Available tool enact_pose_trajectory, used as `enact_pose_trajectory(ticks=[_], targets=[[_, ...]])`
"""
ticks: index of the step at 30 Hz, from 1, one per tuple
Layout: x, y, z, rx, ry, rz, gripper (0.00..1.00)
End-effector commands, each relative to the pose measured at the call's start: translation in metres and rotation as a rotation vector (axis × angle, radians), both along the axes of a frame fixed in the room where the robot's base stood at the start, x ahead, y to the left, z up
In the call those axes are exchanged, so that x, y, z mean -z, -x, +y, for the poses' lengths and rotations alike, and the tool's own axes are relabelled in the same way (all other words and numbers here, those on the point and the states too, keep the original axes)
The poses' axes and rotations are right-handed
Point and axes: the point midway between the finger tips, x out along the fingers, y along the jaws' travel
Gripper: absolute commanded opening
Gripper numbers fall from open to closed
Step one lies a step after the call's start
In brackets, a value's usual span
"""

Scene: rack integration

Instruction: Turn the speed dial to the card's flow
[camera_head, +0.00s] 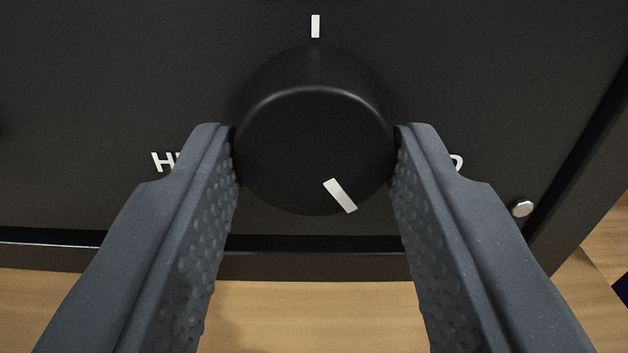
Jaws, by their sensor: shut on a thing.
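The black round speed dial (312,135) sits on the dark front panel (120,80) in the upper middle of the view. A white pointer line on the dial points down and to the right. A white tick mark (315,26) is on the panel straight above the dial. My gripper (315,140) is shut on the dial, with one grey, bumpy finger touching each side. The fingers partly cover white lettering at the left, of which an "H" shows, and at the right, of which only the end of a letter shows. No flow card is in view.
A small silver screw (522,208) is on the panel at the lower right. The panel's lower edge (320,262) runs just below the dial. A light wooden surface (310,315) lies in front and is bare where it shows.

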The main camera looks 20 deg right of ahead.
Motion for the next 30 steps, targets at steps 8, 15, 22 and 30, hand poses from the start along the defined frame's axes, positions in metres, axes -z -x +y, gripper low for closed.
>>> enact_pose_trajectory(ticks=[8, 15, 22, 30], targets=[[-0.0019, 0.0003, -0.0007, 0.0, 0.075, 0.027, 0.15], [-0.0002, 0.0002, -0.001, 0.001, 0.083, 0.028, 0.15], [0.0, 0.0002, -0.0013, 0.002, 0.083, 0.028, 0.6], [0.0, 0.0025, -0.0007, 0.002, 0.083, 0.029, 0.6]])
